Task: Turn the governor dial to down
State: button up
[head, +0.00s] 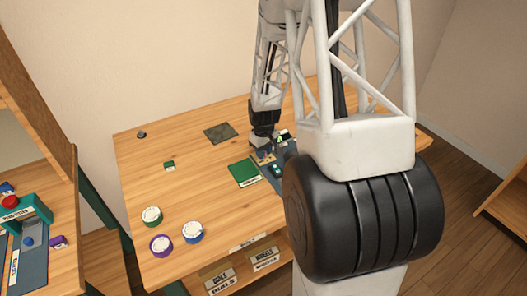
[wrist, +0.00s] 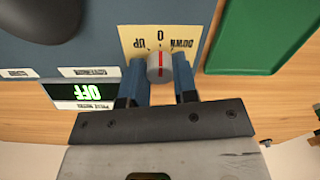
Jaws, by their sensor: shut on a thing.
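The governor dial is a small grey knob (wrist: 157,62) with a red line, on a yellow plate (wrist: 131,33) marked UP, 0 and DOWN. The plate is upside down in the wrist view, with DOWN at the right. The red line points roughly at 0. My gripper (wrist: 160,75) is shut on the knob, one blue finger on each side. In the head view my gripper (head: 264,149) is at the blue panel (head: 291,187), and the knob is too small to make out.
A dark rounded thing (wrist: 45,15) stands on the panel at the left. A green tray (wrist: 262,38) lies at the right.

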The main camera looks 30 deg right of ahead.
jog(key=m, duration=0.4)
jog(key=shift+m, duration=2.2)
jog(key=o, duration=0.9)
jog(key=shift+o, duration=0.2)
jog(key=shift+r, duration=0.1)
jog(key=shift+r, duration=3.8)
